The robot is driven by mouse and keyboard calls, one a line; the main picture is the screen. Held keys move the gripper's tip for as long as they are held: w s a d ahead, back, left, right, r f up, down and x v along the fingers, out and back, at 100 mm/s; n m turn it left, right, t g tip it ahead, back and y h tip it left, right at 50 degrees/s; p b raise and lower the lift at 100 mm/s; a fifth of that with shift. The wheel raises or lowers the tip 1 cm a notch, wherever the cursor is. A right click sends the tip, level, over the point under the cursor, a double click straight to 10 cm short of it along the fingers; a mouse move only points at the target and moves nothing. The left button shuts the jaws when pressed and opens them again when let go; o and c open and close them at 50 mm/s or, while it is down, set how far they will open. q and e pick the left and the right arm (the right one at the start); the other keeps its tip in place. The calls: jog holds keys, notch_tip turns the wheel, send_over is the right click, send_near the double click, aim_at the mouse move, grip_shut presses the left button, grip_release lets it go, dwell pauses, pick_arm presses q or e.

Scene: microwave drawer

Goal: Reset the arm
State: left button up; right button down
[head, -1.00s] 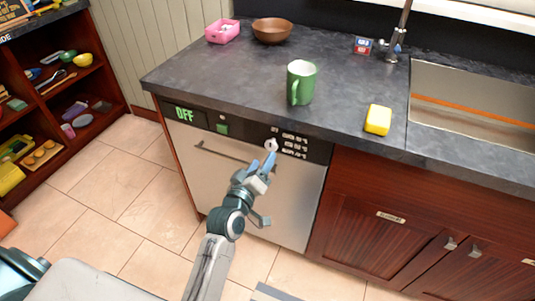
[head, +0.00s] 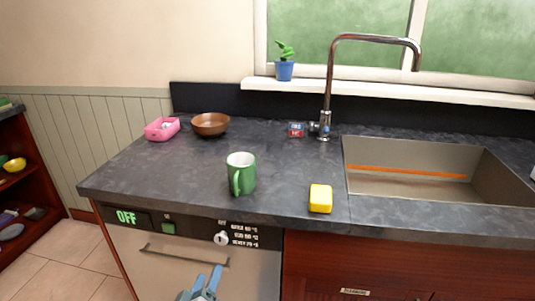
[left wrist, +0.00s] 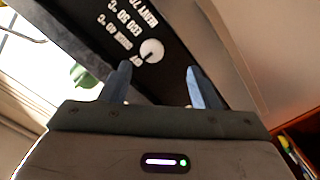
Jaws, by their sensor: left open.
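My left gripper (head: 207,279) shows at the bottom of the head view, in front of the dishwasher-like appliance (head: 200,268). It is open and empty, below the control panel. In the left wrist view its two blue fingers (left wrist: 155,88) stand apart, with the white round knob (left wrist: 152,51) beyond them. In the head view the knob (head: 221,239) sits on the black panel, right of a small green button (head: 168,228) and a lit "OFF" display (head: 126,217). The appliance door is closed. My right gripper is in neither view.
The sink (head: 400,185) and tap (head: 327,100) are at right. A shelf (head: 40,190) stands at far left.

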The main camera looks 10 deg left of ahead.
pick_arm(q)
jog(key=s+a+f+m+g+p, duration=0.1)
jog(key=s+f+m+g, duration=0.2)
jog(key=f, duration=0.8)
jog(key=s+a+f+g+p, duration=0.1)
jog(key=s+f+g, duration=0.25)
jog(key=f, duration=0.75)
jog(key=s+a+f+m+g+p, duration=0.1)
jog(key=s+f+m+g+p, duration=0.2)
jog(key=f, duration=0.8)
jog(key=s+a+f+g, duration=0.2)
jog(key=s+f, duration=0.3)
jog(key=s, duration=0.4)
jog(key=s+a+f+m+g+y, duration=0.1)
jog(key=s+a+f+g, duration=0.1)
jog(key=s+f, duration=0.4)
jog(key=s+a+f+m+g+y+p, duration=0.1)
jog(key=s+a+f, duration=0.3)
jog(key=s, duration=0.8)
jog(key=shift+f+g, duration=0.7)
jog(key=shift+g, duration=0.15)
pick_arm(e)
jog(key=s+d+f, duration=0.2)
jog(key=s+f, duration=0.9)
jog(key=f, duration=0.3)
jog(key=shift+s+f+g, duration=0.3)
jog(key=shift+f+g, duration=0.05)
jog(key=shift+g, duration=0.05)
pick_arm(q)
jog(key=shift+a, duration=0.1)
